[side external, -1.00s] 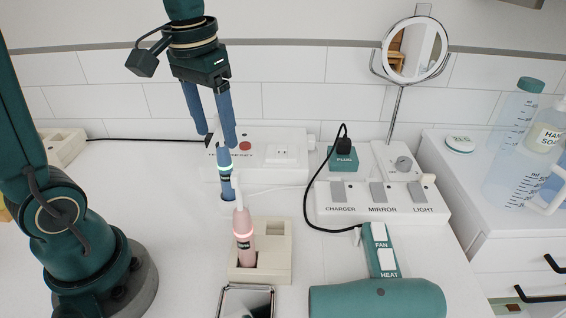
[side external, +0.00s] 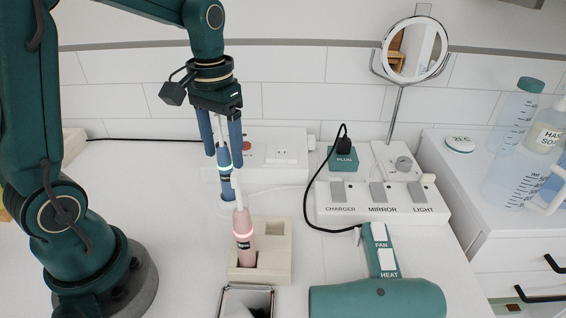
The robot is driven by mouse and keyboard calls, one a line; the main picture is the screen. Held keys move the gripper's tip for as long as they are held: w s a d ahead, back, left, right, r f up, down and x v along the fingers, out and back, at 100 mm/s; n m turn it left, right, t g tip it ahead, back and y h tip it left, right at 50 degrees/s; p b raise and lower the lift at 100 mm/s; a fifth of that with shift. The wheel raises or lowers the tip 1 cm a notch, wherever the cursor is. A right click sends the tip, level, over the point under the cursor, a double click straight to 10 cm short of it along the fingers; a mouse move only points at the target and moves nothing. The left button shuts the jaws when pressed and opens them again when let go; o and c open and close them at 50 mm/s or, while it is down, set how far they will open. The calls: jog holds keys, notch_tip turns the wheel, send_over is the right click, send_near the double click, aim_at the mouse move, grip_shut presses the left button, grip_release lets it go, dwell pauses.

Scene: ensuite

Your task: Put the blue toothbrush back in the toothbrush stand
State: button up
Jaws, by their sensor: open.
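The beige toothbrush stand (side external: 282,238) is in front and to the right. A pink toothbrush (side external: 244,245) stands in its left part, and its right part looks empty.
A white outlet box (side external: 290,140) lies behind the brush. A labelled switch strip (side external: 360,208) with a black cord and a teal hair dryer (side external: 380,298) are to the right. A mirror-topped box (side external: 246,300) sits in front of the stand.

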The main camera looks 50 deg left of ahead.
grip_shut()
dwell(1.4)
